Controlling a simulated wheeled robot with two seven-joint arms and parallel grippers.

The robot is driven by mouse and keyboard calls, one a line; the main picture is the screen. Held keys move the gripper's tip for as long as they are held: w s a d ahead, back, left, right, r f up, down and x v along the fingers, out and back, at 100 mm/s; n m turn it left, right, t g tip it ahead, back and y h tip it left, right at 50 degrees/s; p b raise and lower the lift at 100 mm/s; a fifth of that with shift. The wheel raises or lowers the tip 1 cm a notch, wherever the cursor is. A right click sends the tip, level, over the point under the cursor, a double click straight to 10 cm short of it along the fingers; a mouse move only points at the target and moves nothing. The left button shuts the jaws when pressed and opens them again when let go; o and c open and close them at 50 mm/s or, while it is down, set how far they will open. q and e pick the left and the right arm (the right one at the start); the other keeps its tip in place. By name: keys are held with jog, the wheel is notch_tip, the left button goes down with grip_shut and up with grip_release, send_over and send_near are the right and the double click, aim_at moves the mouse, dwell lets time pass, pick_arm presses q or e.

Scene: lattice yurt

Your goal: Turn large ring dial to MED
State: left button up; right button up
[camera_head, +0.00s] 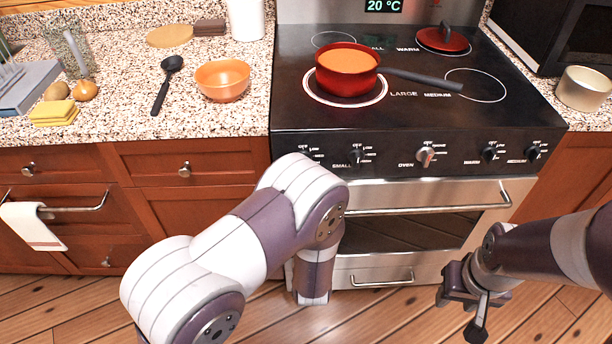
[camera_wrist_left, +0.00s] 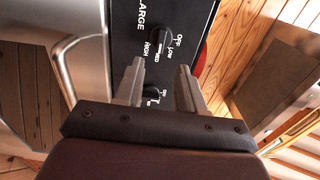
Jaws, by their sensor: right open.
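The large ring dial (camera_wrist_left: 158,42) is a black knob on the dark control panel, beside the word LARGE. It shows in the left wrist view with OFF, LOW, MED and HIGH around it. A white mark on it lies toward the MED side, but its exact setting is hard to read. My left gripper (camera_wrist_left: 158,82) has its two fingers apart with nothing gripped, short of this dial. In the head view my left arm hides that gripper and most of the large dial's place. My right gripper (camera_head: 478,305) is open and empty, low in front of the oven.
Another black dial (camera_wrist_left: 152,95) shows between my left fingers. The oven knob (camera_head: 425,156) and other dials line the stove front above the oven handle (camera_head: 430,200). A red pot (camera_head: 345,82) of orange soup stands on the large ring, its handle pointing right.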

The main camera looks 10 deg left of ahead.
pick_arm(q)
jog(key=v, duration=0.4)
dwell(0.3)
